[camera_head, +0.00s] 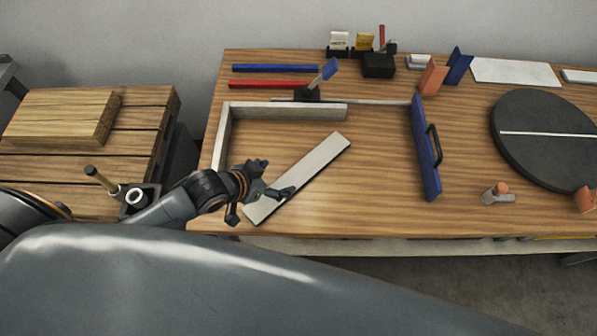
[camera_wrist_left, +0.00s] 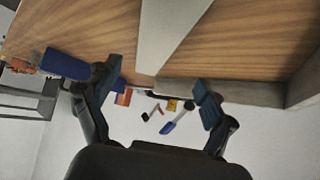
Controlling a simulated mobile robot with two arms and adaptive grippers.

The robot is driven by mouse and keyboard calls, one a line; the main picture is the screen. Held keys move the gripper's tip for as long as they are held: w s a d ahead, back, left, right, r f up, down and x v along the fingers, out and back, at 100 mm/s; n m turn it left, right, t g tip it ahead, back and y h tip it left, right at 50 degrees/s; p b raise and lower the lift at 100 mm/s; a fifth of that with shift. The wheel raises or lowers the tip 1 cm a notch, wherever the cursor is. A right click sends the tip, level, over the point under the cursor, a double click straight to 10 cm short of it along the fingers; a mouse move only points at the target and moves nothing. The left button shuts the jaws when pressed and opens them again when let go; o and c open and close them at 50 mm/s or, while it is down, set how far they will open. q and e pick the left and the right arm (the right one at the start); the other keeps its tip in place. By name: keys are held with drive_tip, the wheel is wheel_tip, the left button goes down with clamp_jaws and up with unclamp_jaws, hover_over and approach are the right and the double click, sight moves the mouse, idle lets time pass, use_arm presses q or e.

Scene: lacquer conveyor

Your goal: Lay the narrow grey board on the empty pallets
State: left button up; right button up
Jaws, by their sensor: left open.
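The narrow grey board (camera_head: 318,159) lies flat and slanted on the wooden table, its near end by my left gripper. It also shows in the left wrist view (camera_wrist_left: 165,35), at the top centre. My left gripper (camera_head: 274,180) is open and empty at the board's lower left part; its fingers (camera_wrist_left: 155,90) are spread in the wrist view. I cannot tell whether it touches the board. A slatted wooden pallet (camera_head: 140,142) stands left of the table, with a thick wooden block (camera_head: 60,112) on its far left part. My right gripper is not in view.
A grey L-shaped frame (camera_head: 285,111) borders the board's area on the left and back. A blue fence with a black handle (camera_head: 424,150) stands to its right. Farther right are a black turntable (camera_head: 540,150) and a small grey clamp (camera_head: 497,195). Small tools line the back.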

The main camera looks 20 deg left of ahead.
sight(299, 174)
use_arm(q)
drive_tip(key=x, duration=0.2)
drive_tip(key=shift+w+d+f, duration=0.1)
drive_tip(key=shift+w+d, duration=0.1)
drive_tip(key=shift+w, duration=0.1)
drive_tip(key=shift+w+d+f, duration=0.2)
drive_tip(key=shift+f, duration=0.1)
drive_tip(key=shift+w+d+f+p, duration=0.2)
drive_tip(key=shift+f+p, duration=0.1)
drive_tip(key=shift+p, duration=0.1)
drive_tip(key=x, duration=0.3)
drive_tip(key=shift+s+d+f, duration=0.1)
drive_tip(key=shift+d+f, duration=0.05)
drive_tip(key=shift+d, duration=0.05)
drive_tip(key=shift+w+d+f+p, duration=0.15)
drive_tip(key=shift+w+f+p, duration=0.05)
drive_tip(key=shift+f+p, duration=0.1)
drive_tip(key=c, duration=1.4)
drive_tip(key=shift+c, duration=0.8)
drive_tip(key=shift+r, duration=0.1)
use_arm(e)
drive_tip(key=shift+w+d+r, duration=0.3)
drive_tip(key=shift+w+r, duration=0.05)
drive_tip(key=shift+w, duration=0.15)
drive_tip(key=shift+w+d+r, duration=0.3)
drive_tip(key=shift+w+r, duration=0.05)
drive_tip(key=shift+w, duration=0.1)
